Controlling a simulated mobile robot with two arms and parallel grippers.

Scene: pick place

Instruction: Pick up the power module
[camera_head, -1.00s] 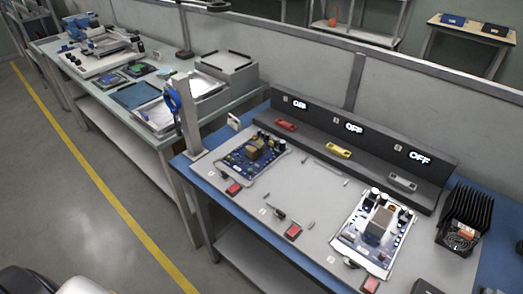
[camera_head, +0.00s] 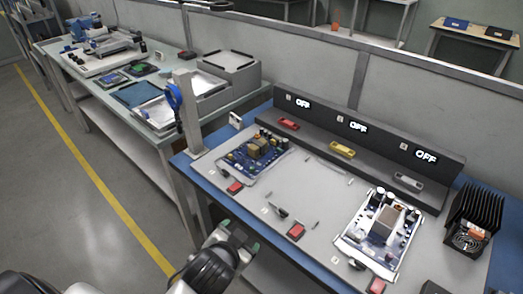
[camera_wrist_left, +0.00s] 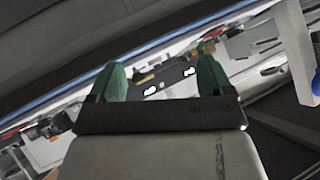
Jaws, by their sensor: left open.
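Two circuit boards lie on the grey top of the blue-edged bench in the head view: a blue board (camera_head: 254,154) with a yellow-wound part at the left, and a board with a white edge and a large block (camera_head: 383,226) at the right. A black finned unit with a fan (camera_head: 472,218) stands at the bench's right end. I cannot tell which is the power module. My left gripper (camera_head: 240,236) is open and empty, in front of the bench's front edge, apart from all of them. Its green fingertips (camera_wrist_left: 162,78) show in the left wrist view. My right gripper is out of view.
A dark panel (camera_head: 362,150) with OFF displays runs along the bench's back. Red buttons (camera_head: 296,230) line its front. A post (camera_head: 187,110) with a blue ring stands at the left corner. Another bench (camera_head: 100,85) stands beyond.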

